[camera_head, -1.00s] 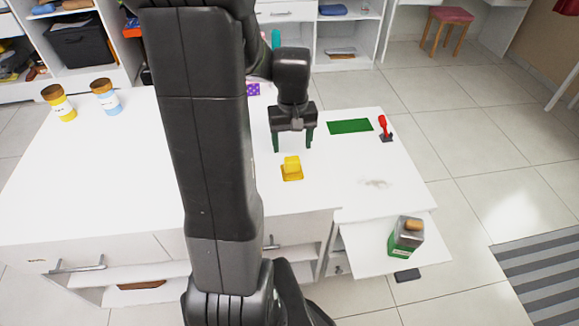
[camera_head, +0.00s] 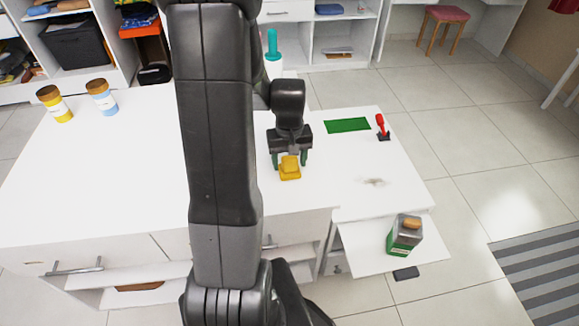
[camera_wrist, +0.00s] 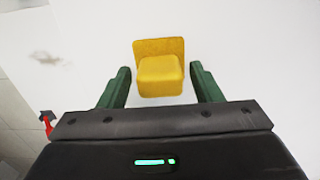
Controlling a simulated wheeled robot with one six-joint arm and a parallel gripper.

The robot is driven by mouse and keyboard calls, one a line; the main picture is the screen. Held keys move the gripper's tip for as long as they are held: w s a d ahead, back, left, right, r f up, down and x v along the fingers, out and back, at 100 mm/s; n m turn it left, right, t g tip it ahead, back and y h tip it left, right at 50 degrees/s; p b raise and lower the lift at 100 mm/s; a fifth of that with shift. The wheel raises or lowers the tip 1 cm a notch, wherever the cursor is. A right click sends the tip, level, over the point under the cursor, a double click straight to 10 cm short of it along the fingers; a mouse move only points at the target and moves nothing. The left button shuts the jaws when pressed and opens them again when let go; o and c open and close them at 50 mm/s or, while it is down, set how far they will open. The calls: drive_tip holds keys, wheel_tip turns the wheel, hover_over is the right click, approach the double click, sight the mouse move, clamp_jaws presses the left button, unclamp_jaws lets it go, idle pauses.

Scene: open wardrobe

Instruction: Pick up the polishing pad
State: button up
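The polishing pad (camera_head: 290,170) is a yellow block with a raised grip on a flat base. It lies on the white table top near the front edge. My gripper (camera_head: 289,160) is open just behind and above it in the head view. In the wrist view the pad (camera_wrist: 160,72) sits ahead of and between the two green fingers (camera_wrist: 160,88), with a gap on each side. The fingers do not touch it.
A green mat (camera_head: 348,125) and a red-handled tool (camera_head: 382,127) lie to the right on the white table (camera_head: 90,190). A green-and-grey can (camera_head: 405,236) stands on a lower shelf. Two jars, one yellow (camera_head: 54,104) and one blue (camera_head: 102,97), stand at left.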

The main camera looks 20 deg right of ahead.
sight(289, 158)
drive_tip(key=c, duration=0.8)
wheel_tip(289, 158, up, 10)
drive_tip(key=shift+r+p, duration=0.1)
drive_tip(key=shift+p, duration=0.25)
drive_tip(key=shift+o, duration=0.7)
drive_tip(key=shift+c, duration=0.3)
